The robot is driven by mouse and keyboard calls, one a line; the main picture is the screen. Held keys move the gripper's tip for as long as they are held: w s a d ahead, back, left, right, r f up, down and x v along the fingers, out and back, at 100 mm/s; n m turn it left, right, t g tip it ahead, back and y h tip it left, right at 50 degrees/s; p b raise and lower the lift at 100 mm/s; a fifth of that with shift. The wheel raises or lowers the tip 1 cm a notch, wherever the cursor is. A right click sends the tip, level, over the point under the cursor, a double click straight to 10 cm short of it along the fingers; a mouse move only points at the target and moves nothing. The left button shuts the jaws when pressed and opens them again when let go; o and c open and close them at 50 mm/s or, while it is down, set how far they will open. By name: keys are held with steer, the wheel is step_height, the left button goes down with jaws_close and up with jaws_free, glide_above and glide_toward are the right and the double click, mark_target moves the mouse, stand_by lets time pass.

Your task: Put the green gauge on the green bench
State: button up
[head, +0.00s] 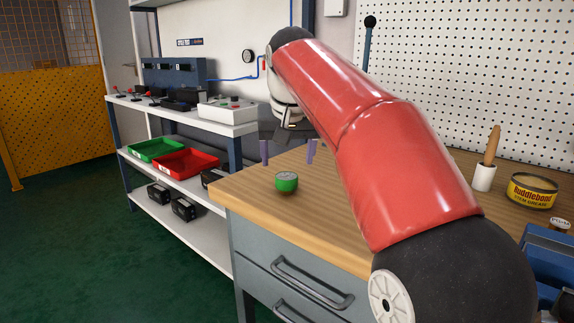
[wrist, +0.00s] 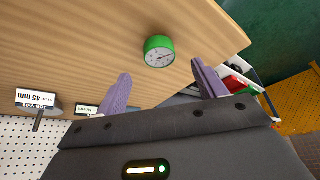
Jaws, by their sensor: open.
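The green gauge (head: 287,182) is a short green cylinder with a pale dial on top. It sits upright near the left end of a wooden bench top (head: 240,188) with grey drawers below. The wrist view shows the green gauge (wrist: 159,51) just beyond the fingertips, roughly midway between them. My gripper (head: 288,148) has two purple fingers spread apart, empty, and appears behind the gauge in the head view. The wrist view also shows my gripper (wrist: 161,70) open. I cannot make out a green bench in either view.
A white shelf unit at left holds a green tray (head: 155,149), a red tray (head: 186,163) and a control box (head: 228,109). A yellow tin (head: 532,190) and a wooden-handled tool (head: 487,163) stand at right on the bench. A pegboard (head: 470,70) backs it.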

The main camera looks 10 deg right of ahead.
mark_target(287, 176)
steer(key=w+f+n+y+b, duration=0.1)
steer(key=f+n, duration=0.1)
steer(key=n, duration=0.1)
steer(key=w+f+n+y+b, duration=0.1)
steer(key=f+n+b, duration=0.1)
steer(key=w+f+n+g+y+b, duration=0.1)
steer(key=f+n+b, duration=0.1)
steer(key=n, duration=0.1)
steer(key=shift+d+f+n, duration=0.3)
steer(key=shift+f, duration=0.05)
stand_by(0.4)
steer(key=shift+r, duration=0.1)
steer(key=c, duration=1.2)
